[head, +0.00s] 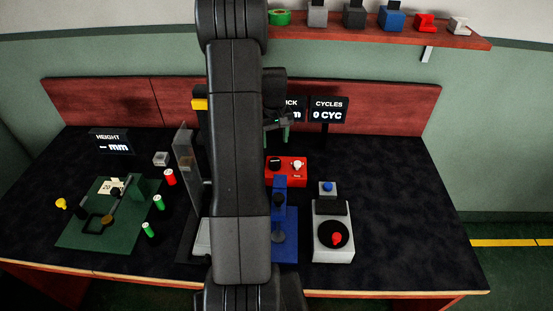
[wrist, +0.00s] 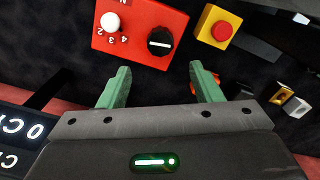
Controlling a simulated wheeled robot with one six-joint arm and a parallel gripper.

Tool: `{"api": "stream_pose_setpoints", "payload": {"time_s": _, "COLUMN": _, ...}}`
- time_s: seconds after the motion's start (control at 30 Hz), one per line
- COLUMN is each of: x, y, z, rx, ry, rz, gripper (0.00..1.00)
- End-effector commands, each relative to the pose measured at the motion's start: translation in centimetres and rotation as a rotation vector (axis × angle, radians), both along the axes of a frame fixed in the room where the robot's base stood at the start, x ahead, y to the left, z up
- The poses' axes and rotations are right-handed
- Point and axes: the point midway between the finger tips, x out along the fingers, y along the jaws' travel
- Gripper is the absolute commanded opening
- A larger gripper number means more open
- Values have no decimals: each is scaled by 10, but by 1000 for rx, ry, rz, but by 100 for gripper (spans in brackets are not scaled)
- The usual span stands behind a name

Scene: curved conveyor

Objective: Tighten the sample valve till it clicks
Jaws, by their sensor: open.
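No part in view is labelled as the sample valve, and I cannot tell which one it is. A red box (head: 287,180) on the table has a black knob (head: 275,162) and a white knob (head: 298,165). In the wrist view the black knob (wrist: 160,41) and the white knob (wrist: 110,22) with numbers beside it sit on the same red box (wrist: 138,30). My gripper (head: 277,137) has green fingers, is open and empty, and is above and behind the red box. In the wrist view its fingertips (wrist: 160,72) point toward the box, apart from it.
A grey device (head: 333,250) with a red knob on a black disc stands at right. A blue stand (head: 279,212) is before the red box. A green board (head: 100,230) and several small cylinders are at left. A yellow box with a red button (wrist: 220,30) is beside the red box.

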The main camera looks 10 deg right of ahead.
Motion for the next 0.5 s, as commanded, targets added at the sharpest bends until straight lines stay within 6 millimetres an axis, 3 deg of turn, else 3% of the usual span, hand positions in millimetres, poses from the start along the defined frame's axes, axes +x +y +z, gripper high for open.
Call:
{"api": "stream_pose_setpoints", "payload": {"time_s": 0.2, "x": -2, "y": 0, "z": -47, "rx": 1, "ry": 6, "rz": -1, "gripper": 59}}
{"api": "stream_pose_setpoints", "payload": {"time_s": 0.5, "x": -1, "y": 0, "z": -89, "rx": 1, "ry": 2, "rz": -2, "gripper": 59}}
